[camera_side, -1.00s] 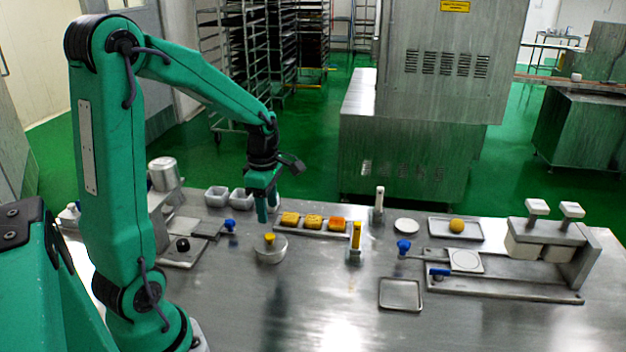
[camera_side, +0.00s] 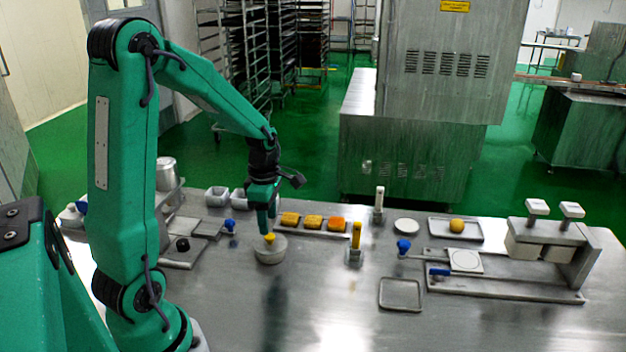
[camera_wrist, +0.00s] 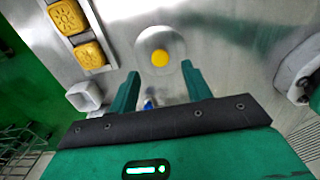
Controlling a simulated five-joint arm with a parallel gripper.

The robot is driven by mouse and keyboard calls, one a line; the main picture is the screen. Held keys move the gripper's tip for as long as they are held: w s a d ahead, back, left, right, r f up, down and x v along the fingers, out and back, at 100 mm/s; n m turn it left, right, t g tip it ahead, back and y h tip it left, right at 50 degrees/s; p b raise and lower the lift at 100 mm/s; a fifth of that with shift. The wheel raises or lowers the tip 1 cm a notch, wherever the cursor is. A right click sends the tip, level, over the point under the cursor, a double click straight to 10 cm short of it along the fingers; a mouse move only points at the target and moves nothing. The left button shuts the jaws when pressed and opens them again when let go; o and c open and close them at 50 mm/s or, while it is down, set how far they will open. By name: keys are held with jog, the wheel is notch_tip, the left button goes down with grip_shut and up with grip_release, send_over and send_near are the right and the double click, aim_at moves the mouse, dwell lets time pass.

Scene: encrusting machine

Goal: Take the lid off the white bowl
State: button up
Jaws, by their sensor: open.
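The white bowl (camera_side: 270,257) stands on the steel table in the side view. Its pale lid (camera_wrist: 160,42) sits on it and has a yellow knob (camera_side: 269,237); the knob shows in the wrist view too (camera_wrist: 160,59). My gripper (camera_side: 265,226) points down just above the knob, very near it. In the wrist view my gripper (camera_wrist: 160,75) is open, with one green finger on each side of the lid's near edge and nothing between them. From the side I cannot tell whether a finger touches the knob.
A tray with several yellow-orange moulded cakes (camera_side: 313,221) lies just right of the bowl. A post with a yellow handle (camera_side: 356,237) stands further right. The table in front of the bowl is clear.

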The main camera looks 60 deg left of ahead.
aim_at(269, 236)
jog(key=shift+f, duration=2.35)
jog(key=c, duration=1.1)
